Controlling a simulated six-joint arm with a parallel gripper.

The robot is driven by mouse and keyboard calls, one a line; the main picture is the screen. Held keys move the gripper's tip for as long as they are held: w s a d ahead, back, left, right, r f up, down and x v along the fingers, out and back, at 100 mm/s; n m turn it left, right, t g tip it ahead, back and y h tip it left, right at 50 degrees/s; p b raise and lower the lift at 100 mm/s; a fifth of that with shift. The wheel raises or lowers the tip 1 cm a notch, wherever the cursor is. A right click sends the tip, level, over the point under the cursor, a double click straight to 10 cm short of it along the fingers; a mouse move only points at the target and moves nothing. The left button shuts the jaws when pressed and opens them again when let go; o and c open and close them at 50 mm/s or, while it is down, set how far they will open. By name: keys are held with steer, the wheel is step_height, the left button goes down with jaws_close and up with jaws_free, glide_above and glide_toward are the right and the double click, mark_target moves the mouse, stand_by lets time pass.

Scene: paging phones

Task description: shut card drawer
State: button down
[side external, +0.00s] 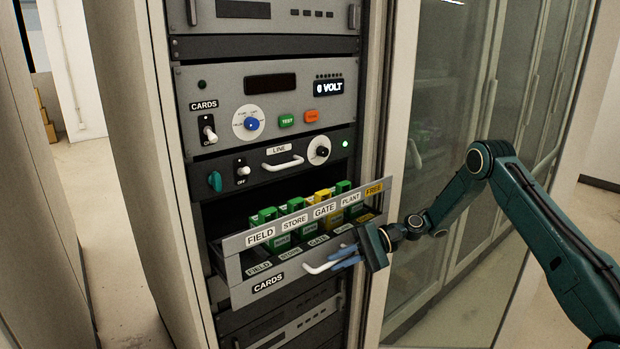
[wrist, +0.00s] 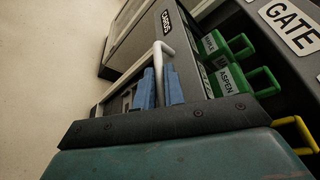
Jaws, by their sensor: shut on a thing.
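The card drawer (side external: 270,287) is pulled out of the rack, with a CARDS label on its front and a white bar handle. Green cards (side external: 283,243) and a yellow card (side external: 335,217) stand in it behind the labels FIELD, STORE, GATE, PLANT and FREE. My gripper (side external: 338,264) is at the right part of the drawer front, its blue fingers shut on the white handle (side external: 315,269). In the wrist view the blue fingers (wrist: 159,90) sit on both sides of the handle (wrist: 158,58). Part of the handle is hidden by the fingers.
Above the drawer are a LINE panel (side external: 270,162) with a white handle and a CARDS panel (side external: 265,100) with switches, a blue dial and a VOLT display. Another rack unit (side external: 280,325) lies below. Glass-doored cabinets (side external: 450,150) stand to the right, behind my arm.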

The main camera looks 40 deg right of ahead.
mark_target(334, 247)
steer(key=shift+w, duration=2.5)
steer(key=c, duration=1.5)
jaws_free()
steer(key=shift+s, duration=0.2)
